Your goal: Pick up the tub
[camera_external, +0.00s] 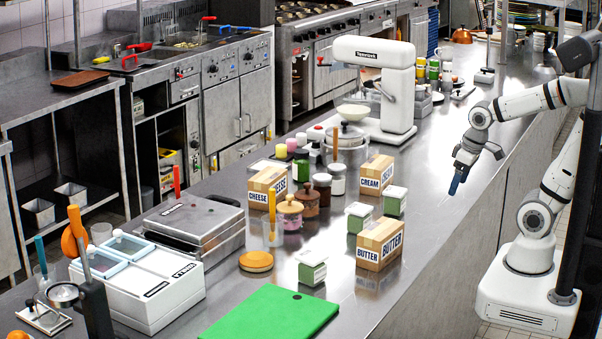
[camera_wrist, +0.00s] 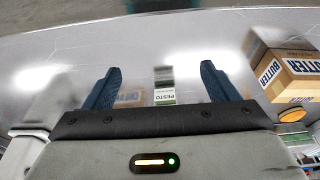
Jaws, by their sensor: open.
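Several small white-lidded tubs with green labels stand on the steel counter in the external view: one by the cream box (camera_external: 395,201), one left of it (camera_external: 359,217), and one near the green board (camera_external: 312,267). In the wrist view a tub with a green "PESTO" label (camera_wrist: 165,92) appears beyond and between my fingers, not touching them. I cannot tell which tub this is. My gripper (camera_external: 457,184) hangs above the counter's right side, apart from the tubs. Its blue fingers (camera_wrist: 158,72) are spread and empty.
The butter box (camera_external: 380,245) stands close to the tubs, also at right in the wrist view (camera_wrist: 285,70). The cream box (camera_external: 376,174), cheese box (camera_external: 268,187) and several jars crowd the counter. A stand mixer (camera_external: 372,50) is behind. The counter's right strip looks clear.

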